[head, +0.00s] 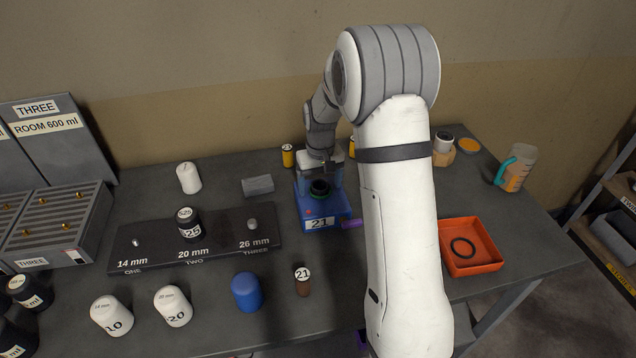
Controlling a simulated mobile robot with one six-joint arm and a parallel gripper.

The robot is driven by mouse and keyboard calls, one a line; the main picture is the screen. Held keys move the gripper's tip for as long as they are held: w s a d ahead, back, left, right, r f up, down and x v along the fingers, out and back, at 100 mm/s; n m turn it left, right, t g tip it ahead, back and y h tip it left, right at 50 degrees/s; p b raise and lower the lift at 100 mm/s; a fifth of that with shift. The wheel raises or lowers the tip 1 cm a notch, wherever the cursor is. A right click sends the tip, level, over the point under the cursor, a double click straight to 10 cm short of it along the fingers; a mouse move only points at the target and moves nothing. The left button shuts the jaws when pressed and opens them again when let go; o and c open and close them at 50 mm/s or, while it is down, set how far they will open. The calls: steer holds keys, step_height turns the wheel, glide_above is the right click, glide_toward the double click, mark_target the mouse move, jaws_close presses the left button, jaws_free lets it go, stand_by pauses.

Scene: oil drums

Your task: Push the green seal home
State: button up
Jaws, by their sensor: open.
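A blue block labelled 21 (326,224) stands on the dark table near the middle. A round black part (320,186) sits upright on top of it, and a thin green ring, the green seal (322,195), shows around its lower edge. I cannot tell how deep the seal sits. My gripper (321,176) points down at the block from behind, with its open jaws around or just behind the black part. Whether they touch it is unclear. My white arm hides the table right of the block.
A black rack marked 14, 20 and 26 mm (150,252) lies left. A brown 21 vial (303,282), a blue cap (247,291) and white caps stand in front.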

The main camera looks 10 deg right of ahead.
steer(key=shift+r, duration=0.1)
step_height(320, 180, up, 7)
steer(key=b, duration=0.1)
steer(key=s+r+t, duration=0.2)
steer(key=s+r, duration=0.7)
steer(key=s, duration=0.5)
steer(key=s+f+m+t, duration=0.1)
steer(key=s, duration=1.4)
steer(key=shift+a, duration=0.25)
